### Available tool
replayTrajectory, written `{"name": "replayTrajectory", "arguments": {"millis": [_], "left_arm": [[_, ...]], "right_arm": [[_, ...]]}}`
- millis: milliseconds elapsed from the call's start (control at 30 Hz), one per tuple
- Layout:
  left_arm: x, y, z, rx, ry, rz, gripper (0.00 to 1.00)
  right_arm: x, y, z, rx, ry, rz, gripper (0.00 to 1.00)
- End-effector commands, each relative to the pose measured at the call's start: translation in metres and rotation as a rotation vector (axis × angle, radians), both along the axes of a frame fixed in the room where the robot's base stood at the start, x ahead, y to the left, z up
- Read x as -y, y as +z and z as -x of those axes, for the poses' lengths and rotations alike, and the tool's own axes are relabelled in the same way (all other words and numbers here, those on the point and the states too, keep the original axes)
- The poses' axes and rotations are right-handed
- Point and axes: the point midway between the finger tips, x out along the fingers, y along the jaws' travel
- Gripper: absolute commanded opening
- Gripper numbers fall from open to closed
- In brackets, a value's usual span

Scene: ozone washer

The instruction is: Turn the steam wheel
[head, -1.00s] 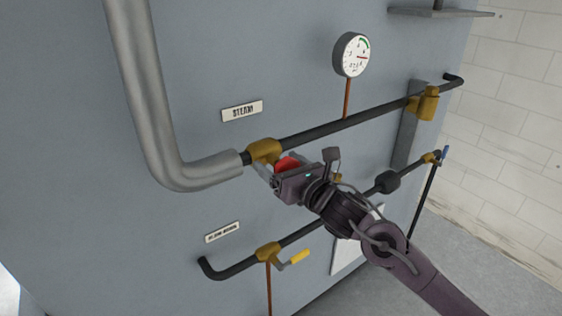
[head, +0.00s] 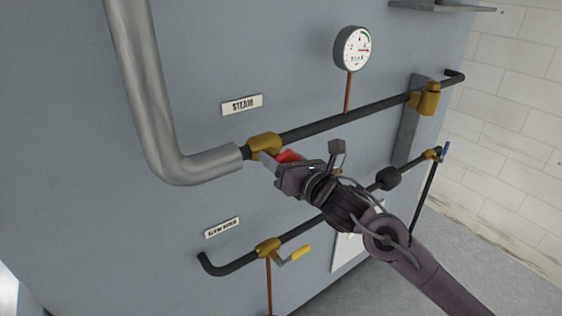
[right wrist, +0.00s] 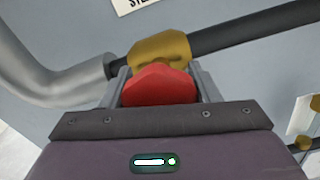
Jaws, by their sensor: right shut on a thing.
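The red steam wheel (head: 287,157) sits on a brass valve (head: 263,145) in the upper pipe, below the STEAM label (head: 242,104). My right gripper (head: 270,163) is shut on the wheel and hides much of it in the head view. In the right wrist view the red wheel (right wrist: 159,86) lies between the two grey fingers, with the brass valve (right wrist: 158,48) just behind it. My left gripper is not in view.
A lagged grey pipe (head: 150,110) comes down at the left. A gauge (head: 353,49) stands above the upper pipe. A lower pipe has a brass valve with a yellow lever (head: 294,255). A blue-handled valve (head: 444,154) is at the right.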

Motion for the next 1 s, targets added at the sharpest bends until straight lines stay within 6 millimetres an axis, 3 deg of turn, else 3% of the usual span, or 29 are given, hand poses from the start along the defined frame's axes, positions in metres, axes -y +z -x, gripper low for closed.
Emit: {"name": "replayTrajectory", "arguments": {"millis": [400, 1000], "left_arm": [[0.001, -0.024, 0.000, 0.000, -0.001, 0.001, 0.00], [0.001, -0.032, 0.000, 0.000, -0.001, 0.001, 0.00]], "right_arm": [[0.001, -0.002, -0.001, -0.221, -0.001, -0.305, 0.33], [0.002, -0.002, -0.002, -0.513, -0.002, -0.707, 0.33]]}}
